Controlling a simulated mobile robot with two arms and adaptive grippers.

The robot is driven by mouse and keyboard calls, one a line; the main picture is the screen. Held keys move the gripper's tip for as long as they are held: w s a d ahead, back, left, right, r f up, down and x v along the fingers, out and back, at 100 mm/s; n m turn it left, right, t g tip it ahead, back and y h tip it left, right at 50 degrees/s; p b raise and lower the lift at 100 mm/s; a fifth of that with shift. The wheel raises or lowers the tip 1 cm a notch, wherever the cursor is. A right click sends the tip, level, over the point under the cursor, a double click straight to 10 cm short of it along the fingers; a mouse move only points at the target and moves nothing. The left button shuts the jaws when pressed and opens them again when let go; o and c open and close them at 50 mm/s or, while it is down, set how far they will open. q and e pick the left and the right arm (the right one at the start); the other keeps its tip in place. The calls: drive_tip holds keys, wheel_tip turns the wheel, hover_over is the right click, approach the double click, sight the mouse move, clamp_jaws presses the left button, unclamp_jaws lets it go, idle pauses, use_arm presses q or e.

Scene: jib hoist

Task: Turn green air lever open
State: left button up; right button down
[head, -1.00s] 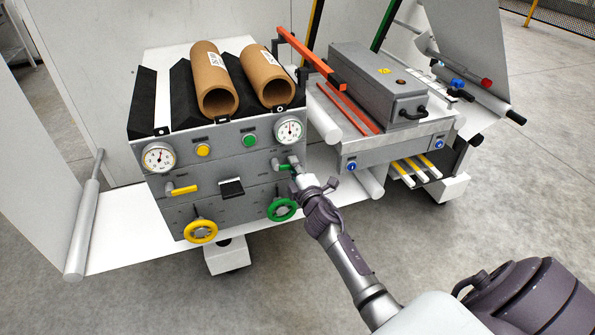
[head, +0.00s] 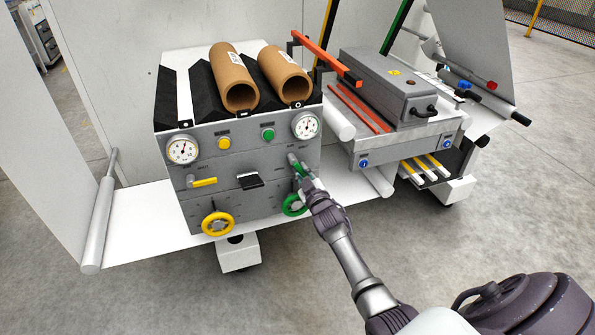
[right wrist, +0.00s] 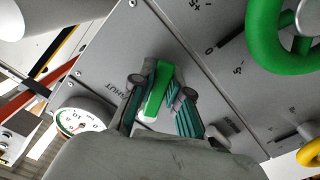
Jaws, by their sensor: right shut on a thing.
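The green air lever (head: 300,170) is on the right side of the grey panel, below the right dial. It slants across its mount, and my gripper partly covers it. In the right wrist view the green lever (right wrist: 157,90) stands between my two fingers, beside the printed word SHUT. My right gripper (head: 304,182) has come in from the lower right and is shut on the lever. Its teal-padded fingers (right wrist: 158,108) lie on either side of the lever. My left gripper is not in view.
A green handwheel (head: 293,205) sits just below my gripper. The yellow lever (head: 204,182) and yellow handwheel (head: 217,223) are to the left. A black latch (head: 250,180) is between. Cardboard rolls (head: 233,80) lie on top. A grey box unit (head: 388,85) stands at right.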

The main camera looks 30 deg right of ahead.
drive_tip(key=shift+w+a+f+m, duration=0.1)
drive_tip(key=shift+a+m, duration=0.3)
drive_tip(key=shift+m, duration=0.6)
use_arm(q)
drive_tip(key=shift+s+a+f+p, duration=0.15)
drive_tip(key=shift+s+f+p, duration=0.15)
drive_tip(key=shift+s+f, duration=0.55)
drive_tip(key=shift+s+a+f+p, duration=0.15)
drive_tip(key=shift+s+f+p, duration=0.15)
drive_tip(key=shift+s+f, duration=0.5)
use_arm(e)
drive_tip(key=shift+w+a+f+m, duration=0.1)
drive_tip(key=shift+a+m, duration=0.3)
drive_tip(key=shift+m, duration=0.65)
drive_tip(key=shift+w+a+f+m, duration=0.1)
drive_tip(key=shift+a+m, duration=0.3)
drive_tip(key=shift+m, duration=0.65)
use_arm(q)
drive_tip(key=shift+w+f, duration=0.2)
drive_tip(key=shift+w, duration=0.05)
use_arm(e)
drive_tip(key=c, duration=1.1)
unclamp_jaws()
drive_tip(key=v, duration=1.2)
drive_tip(key=shift+f, duration=0.1)
